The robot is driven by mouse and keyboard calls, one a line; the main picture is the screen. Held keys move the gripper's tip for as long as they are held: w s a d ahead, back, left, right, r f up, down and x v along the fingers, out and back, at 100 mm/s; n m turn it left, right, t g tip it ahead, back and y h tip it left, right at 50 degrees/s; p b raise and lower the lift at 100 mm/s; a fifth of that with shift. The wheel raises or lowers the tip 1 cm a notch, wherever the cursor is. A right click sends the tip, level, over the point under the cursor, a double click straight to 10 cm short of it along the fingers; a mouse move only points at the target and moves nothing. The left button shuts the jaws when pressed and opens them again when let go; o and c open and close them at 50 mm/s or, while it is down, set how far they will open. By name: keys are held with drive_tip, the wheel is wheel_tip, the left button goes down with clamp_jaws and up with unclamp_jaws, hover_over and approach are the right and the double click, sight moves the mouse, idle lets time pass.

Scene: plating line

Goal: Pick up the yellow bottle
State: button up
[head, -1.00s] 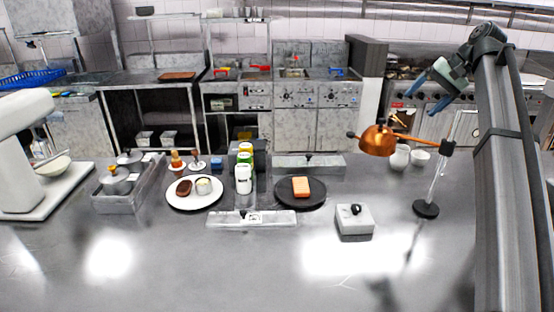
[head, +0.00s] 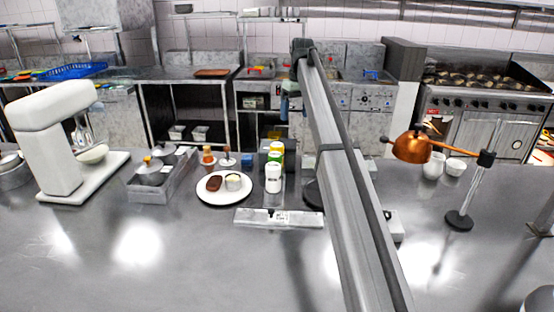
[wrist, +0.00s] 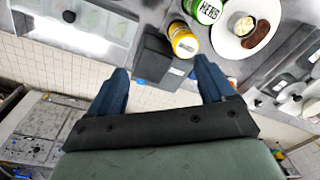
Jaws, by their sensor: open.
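The yellow bottle (head: 277,147) stands at the back of a short row, behind a green bottle (head: 276,160) and a white bottle (head: 273,180). In the wrist view the yellow bottle (wrist: 183,40) shows from above, just beyond and between my fingertips, nearer the right one. The green bottle (wrist: 205,11), labelled HERBS, is right beside it. My gripper (wrist: 160,75) is open, its two blue fingers apart with nothing between them. In the head view my gripper (head: 284,112) is above and beyond the row, partly hidden by my arm.
A dark box (wrist: 158,58) stands close beside the yellow bottle. A white plate (head: 224,200) with food lies left of the row. A copper lamp (head: 411,147) stands at the right, and a white mixer (head: 50,150) at the far left. The front counter is largely clear.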

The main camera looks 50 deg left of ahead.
drive_tip(key=n, duration=0.2)
hover_over(277, 144)
drive_tip(key=f, duration=0.1)
drive_tip(key=shift+h, duration=0.3)
drive_tip(key=f, duration=0.8)
drive_tip(key=shift+d+f, duration=0.25)
drive_tip(key=shift+s+a+f, duration=0.1)
drive_tip(key=shift+a+f, duration=0.05)
drive_tip(key=shift+f, duration=2.7)
drive_tip(key=shift+c, duration=0.4)
drive_tip(key=c, duration=0.7)
